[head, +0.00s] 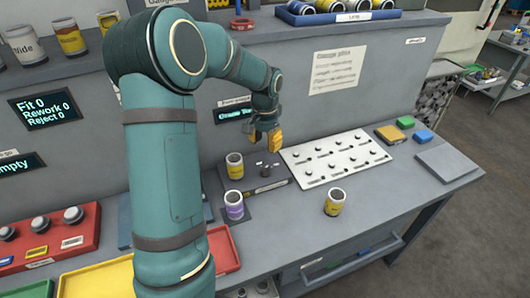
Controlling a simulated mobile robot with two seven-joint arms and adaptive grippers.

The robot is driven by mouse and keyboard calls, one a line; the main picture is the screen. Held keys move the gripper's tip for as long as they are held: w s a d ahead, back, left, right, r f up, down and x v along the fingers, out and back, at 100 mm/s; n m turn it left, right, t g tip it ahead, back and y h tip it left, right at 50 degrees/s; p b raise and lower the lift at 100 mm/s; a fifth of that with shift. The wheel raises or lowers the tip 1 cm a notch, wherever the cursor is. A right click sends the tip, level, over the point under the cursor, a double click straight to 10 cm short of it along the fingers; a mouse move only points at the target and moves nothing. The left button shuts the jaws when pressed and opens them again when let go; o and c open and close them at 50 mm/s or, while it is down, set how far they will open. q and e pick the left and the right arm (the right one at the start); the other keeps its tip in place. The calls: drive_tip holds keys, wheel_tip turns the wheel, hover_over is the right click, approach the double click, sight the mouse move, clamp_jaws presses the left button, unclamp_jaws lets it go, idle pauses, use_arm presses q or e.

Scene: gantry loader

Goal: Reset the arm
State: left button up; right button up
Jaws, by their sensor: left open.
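My left arm (160,170) is teal and fills the left middle of the head view, reaching up and then right. My left gripper (265,143) has yellow fingers and hangs over the back of the bench, a little above its top. It is open, and I see nothing held in it. Small grey parts stand on the bench below it. A yellow-banded cup (234,166) is below and left of the gripper, and a purple-banded cup (234,205) is nearer the front. My right gripper is not in view.
A white plate with several pegs (335,160) lies right of the gripper. Another yellow-banded cup (334,202) stands near the bench's front edge. A red tray (222,250) and a yellow tray (95,282) are at front left. Bare bench lies around the front cup.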

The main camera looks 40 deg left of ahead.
use_arm(q)
drive_tip(key=shift+r, duration=0.45)
